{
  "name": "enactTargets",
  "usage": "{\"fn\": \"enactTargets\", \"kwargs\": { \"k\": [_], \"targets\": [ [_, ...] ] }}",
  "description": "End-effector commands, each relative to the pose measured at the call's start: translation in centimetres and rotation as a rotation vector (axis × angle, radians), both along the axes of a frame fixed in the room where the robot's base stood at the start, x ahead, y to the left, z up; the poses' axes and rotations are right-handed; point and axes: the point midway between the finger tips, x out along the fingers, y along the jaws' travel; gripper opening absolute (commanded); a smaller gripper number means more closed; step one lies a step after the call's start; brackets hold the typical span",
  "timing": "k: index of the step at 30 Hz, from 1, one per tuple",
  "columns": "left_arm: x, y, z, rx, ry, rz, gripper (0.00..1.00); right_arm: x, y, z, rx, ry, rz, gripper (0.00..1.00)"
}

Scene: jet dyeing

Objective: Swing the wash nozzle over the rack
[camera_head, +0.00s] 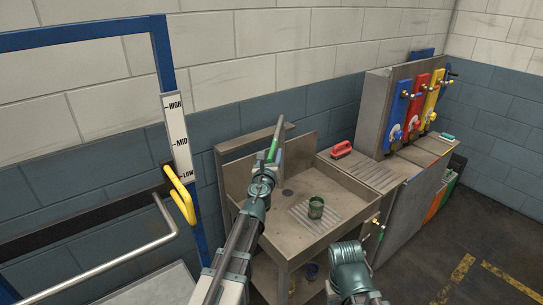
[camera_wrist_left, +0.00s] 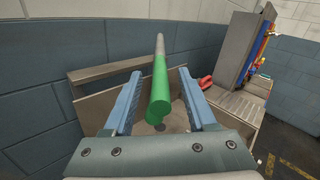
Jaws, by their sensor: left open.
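The wash nozzle is a grey tube (camera_head: 278,130) with a green grip (camera_head: 272,152), above the left part of the sink. In the left wrist view its green grip (camera_wrist_left: 159,92) lies between the two blue fingers of my left gripper (camera_wrist_left: 161,73), with gaps on both sides. My left gripper (camera_head: 267,168) is open around the grip.
The steel sink (camera_head: 262,212) has a raised back wall. A red-handled brush (camera_head: 341,149) lies on the ledge to its right. Blue, red and yellow valve panels (camera_head: 414,104) stand farther right. A yellow handle (camera_head: 180,195) and blue frame (camera_head: 163,55) are at left.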

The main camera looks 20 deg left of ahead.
Motion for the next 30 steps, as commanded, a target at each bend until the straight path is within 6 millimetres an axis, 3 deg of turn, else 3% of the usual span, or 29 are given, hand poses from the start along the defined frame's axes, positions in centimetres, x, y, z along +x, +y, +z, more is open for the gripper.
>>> {"fn": "enactTargets", "kwargs": {
  "k": [1,10,30],
  "targets": [
    [-0.01,0.00,0.00,0.000,0.000,0.000,0.52,0.00,0.00,0.00,0.000,0.000,0.000,0.50],
    [-0.02,0.00,0.00,0.000,0.000,0.000,0.00,0.00,0.00,0.00,0.000,0.000,0.000,0.50],
    [-0.03,-0.01,0.00,0.000,0.000,0.000,0.00,0.00,0.00,0.00,0.000,0.000,0.000,0.50]
  ]
}}
